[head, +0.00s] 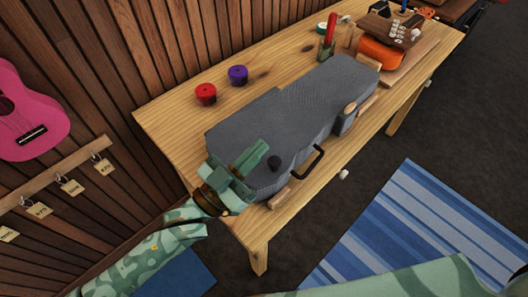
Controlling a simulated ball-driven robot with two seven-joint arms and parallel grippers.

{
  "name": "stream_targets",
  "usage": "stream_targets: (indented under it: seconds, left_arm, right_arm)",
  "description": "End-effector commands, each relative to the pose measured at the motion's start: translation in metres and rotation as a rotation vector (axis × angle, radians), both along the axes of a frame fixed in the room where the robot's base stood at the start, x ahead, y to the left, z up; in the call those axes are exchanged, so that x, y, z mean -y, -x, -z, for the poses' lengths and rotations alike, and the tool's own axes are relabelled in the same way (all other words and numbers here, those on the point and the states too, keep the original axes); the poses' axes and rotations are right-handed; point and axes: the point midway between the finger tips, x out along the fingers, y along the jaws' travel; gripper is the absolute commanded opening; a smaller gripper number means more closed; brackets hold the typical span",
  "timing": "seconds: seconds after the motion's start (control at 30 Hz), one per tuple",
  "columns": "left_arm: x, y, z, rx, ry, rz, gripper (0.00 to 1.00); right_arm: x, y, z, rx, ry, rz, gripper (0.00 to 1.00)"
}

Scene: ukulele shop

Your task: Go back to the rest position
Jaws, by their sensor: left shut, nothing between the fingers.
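My left gripper (256,157) is over the near left end of a closed grey instrument case (290,110) on the wooden table. Its fingers are shut with nothing between them. I cannot tell whether it touches the case. A small dark knob or disc (275,164) shows on the case beside the fingers. The case has a black handle (308,163) on its near side. A green arm link of mine crosses the bottom right, but my right gripper is out of view.
The wooden table (170,116) also holds a red roll (206,94), a purple roll (238,75) and an orange object (381,52) at the far end. A pink ukulele (38,118) hangs on the left wall. A blue striped rug (415,235) lies on the open floor at right.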

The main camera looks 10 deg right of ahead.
Motion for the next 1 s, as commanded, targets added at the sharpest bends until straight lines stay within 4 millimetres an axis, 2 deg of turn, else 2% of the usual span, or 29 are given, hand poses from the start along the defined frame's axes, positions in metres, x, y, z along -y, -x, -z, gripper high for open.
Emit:
stream_targets:
  seconds: [0.03, 0.2, 0.3, 0.5, 0.67, 0.77, 0.87, 0.97, 1.0]
  left_arm:
    - [-0.012, 0.009, 0.013, -0.011, -0.011, 0.0, 0.0]
    - [-0.043, 0.03, 0.027, -0.009, -0.009, -0.001, 0.0]
    - [-0.055, 0.038, 0.032, -0.01, -0.008, 0.0, 0.0]
    - [-0.065, 0.045, 0.036, -0.007, -0.007, 0.0, 0.0]
    - [-0.061, 0.043, 0.037, -0.011, -0.052, -0.031, 0.0]
    - [-0.057, 0.037, 0.042, -0.032, -0.17, -0.112, 0.0]
    - [-0.068, 0.025, 0.054, -0.089, -0.364, -0.251, 0.0]
    - [-0.104, 0.017, 0.073, -0.191, -0.599, -0.413, 0.0]
    - [-0.123, 0.018, 0.081, -0.241, -0.691, -0.474, 0.0]
  right_arm:
    - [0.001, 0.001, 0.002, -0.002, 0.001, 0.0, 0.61]
    - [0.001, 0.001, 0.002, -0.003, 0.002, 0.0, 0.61]
    - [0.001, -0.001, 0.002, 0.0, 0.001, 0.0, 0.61]
    - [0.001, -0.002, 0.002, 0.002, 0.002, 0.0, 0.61]
    - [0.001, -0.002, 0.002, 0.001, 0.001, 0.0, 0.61]
    - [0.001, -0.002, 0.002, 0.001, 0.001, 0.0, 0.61]
    - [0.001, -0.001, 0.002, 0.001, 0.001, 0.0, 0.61]
    - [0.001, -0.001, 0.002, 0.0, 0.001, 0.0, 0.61]
    - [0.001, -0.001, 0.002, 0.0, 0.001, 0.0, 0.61]
